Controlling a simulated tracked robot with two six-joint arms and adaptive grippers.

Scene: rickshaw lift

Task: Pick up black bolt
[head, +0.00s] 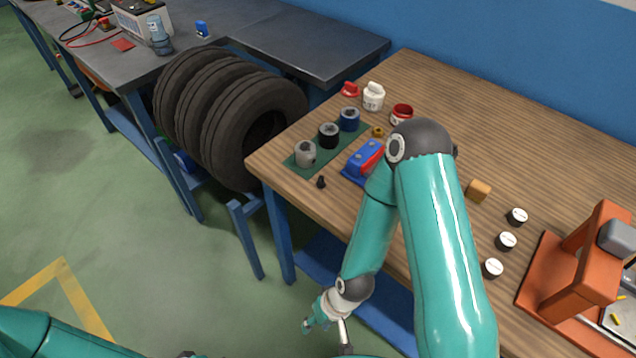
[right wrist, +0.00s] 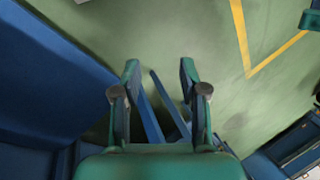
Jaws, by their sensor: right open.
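A small black bolt (head: 321,182) stands on the wooden table near its front left edge, just in front of the green mat (head: 300,167). My right gripper (head: 326,324) hangs low in front of the table, well below and apart from the bolt. In the right wrist view my right gripper (right wrist: 160,75) is open and empty, with floor and blue legs beyond its fingers. The bolt does not show in the right wrist view. Only a teal link of my left arm shows at the lower left; its gripper is out of sight.
Grey, black and blue cylinders (head: 329,135) stand on the mat, with a blue and red block (head: 363,161) to the right. Several tires (head: 230,115) rest left of the table. An orange press (head: 580,270) stands at the right. Open floor lies at left.

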